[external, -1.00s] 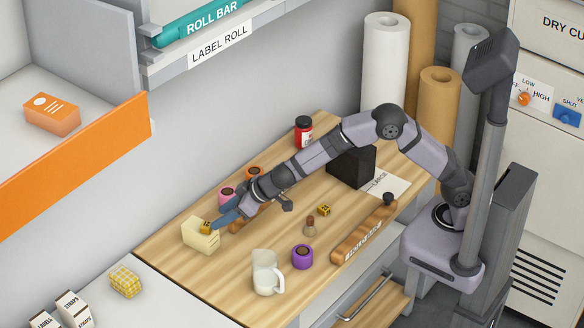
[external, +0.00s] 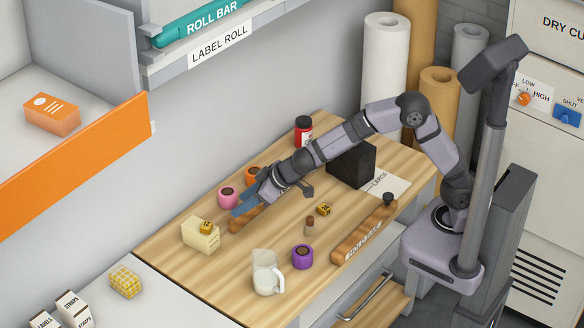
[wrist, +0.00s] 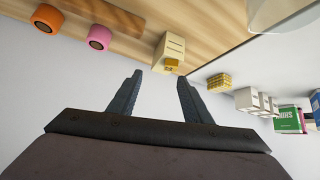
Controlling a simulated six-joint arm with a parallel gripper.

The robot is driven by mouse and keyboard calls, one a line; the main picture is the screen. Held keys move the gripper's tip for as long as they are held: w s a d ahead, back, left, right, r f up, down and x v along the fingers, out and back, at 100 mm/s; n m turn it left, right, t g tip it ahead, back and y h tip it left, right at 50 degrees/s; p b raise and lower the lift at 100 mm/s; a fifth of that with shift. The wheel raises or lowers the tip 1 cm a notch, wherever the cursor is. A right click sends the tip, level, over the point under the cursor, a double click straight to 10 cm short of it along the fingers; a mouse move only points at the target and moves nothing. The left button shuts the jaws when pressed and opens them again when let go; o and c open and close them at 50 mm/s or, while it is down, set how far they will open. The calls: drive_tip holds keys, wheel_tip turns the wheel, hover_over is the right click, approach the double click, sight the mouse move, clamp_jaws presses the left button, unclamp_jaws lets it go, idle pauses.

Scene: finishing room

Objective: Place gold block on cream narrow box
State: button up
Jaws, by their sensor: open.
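The cream narrow box (external: 199,236) stands at the left end of the wooden bench. A gold block (external: 206,227) sits on top of it, toward its right side; both also show in the wrist view, the cream box (wrist: 168,46) and the gold block (wrist: 172,64). A second small gold block with dark marks (external: 323,209) lies on the bench in the middle. My gripper (external: 241,207) is open and empty, above and right of the cream box, apart from it. In the wrist view my gripper's (wrist: 160,79) two fingers are spread with nothing between.
Pink (external: 228,197) and orange (external: 254,174) rolls stand near the wall. A white jug (external: 266,272), purple roll (external: 302,256) and small brown-topped item (external: 310,226) stand toward the front. A wooden hold bar (external: 364,229) lies right. A yellow checked block (external: 125,282) is on the lower left surface.

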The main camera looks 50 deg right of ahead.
drive_tip(key=s+d+f+m+g+h, duration=0.15)
drive_tip(key=s+d, duration=0.25)
drive_tip(key=d, duration=0.7)
drive_tip(key=s+d+f+m+g+h, duration=0.15)
drive_tip(key=s+d, duration=0.25)
drive_tip(key=d, duration=0.6)
drive_tip(key=s+d+f+g, duration=0.1)
drive_tip(key=s+d, duration=0.2)
drive_tip(key=s, duration=0.3)
drive_tip(key=s+d+g, duration=0.2)
drive_tip(key=s+d, duration=0.1)
drive_tip(key=s, duration=0.4)
drive_tip(key=s+d+f+m+g+p, duration=0.1)
drive_tip(key=s+d+g, duration=0.1)
drive_tip(key=s, duration=0.4)
drive_tip(key=shift+s+d+f, duration=0.25)
drive_tip(key=shift+d+f, duration=0.1)
drive_tip(key=shift+d, duration=0.4)
